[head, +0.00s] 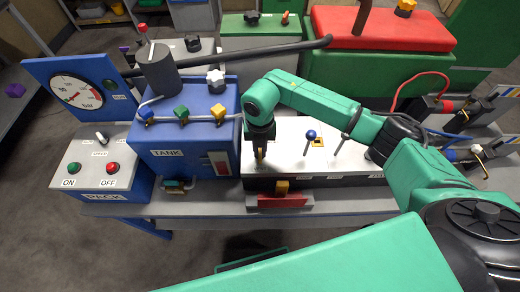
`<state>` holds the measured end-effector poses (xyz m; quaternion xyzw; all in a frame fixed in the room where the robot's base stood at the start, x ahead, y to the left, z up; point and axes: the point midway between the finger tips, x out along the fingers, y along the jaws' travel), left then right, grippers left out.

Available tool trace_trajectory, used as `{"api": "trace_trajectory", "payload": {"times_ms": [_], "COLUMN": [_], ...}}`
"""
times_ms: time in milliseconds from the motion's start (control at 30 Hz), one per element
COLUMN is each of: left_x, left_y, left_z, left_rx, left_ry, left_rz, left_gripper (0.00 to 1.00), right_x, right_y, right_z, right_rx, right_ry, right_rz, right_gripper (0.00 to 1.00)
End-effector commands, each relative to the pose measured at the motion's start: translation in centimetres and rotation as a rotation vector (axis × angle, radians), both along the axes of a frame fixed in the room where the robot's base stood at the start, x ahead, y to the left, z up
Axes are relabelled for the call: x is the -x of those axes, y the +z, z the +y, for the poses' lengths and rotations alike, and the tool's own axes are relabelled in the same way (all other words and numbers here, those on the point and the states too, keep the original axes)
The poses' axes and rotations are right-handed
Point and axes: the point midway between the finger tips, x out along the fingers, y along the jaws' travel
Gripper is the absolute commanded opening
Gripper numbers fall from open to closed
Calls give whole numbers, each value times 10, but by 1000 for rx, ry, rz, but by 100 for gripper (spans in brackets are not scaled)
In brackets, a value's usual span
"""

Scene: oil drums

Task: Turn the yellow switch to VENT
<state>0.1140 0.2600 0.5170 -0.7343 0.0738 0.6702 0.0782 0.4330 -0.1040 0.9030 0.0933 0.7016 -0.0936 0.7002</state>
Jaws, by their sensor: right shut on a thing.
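My right gripper (260,152) reaches in from the right and points down at the left end of the white-topped panel (345,160). It is shut on a small upright yellowish piece there, which I take for the yellow switch (260,153). The fingers hide most of it, so its setting cannot be told. A blue-knobbed lever (311,135) stands to the right of the gripper, apart from it. The panel's small labels are too small to read, and I cannot make out VENT. My left gripper is not in view.
A blue TANK box (185,165) with blue, green and yellow knobs stands close left of the gripper. Further left are a gauge (77,90) and an ON/OFF box (91,155). A red-topped green box (385,30) stands behind. Cables (420,85) lie at the right.

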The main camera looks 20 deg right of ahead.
Motion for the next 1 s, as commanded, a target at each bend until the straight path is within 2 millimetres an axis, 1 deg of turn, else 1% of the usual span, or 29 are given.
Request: {"api": "trace_trajectory", "payload": {"times_ms": [33,267,300,333,367,667,767,867,967,1000], "left_x": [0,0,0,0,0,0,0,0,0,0], "left_y": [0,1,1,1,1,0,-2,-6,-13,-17], "left_z": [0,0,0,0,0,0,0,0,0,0], "left_rx": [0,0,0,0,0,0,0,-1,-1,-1], "left_ry": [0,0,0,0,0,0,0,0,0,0], "left_rz": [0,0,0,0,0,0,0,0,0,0], "left_gripper": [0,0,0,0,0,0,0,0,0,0], "right_x": [-3,-3,-3,-3,-3,-1,-2,-2,-3,-3], "right_y": [3,3,3,3,3,2,6,18,40,51], "right_z": [0,0,0,0,0,0,0,0,0,0], "right_rx": [-2,-3,-3,-2,-2,-1,-2,-1,-2,-2], "right_ry": [-5,-4,-4,-4,-3,-1,0,0,0,1], "right_rz": [-8,-9,-9,-9,-8,-3,-6,-7,-10,-11], "right_gripper": [0,0,26,38,45,45,45,45,45,45]}}
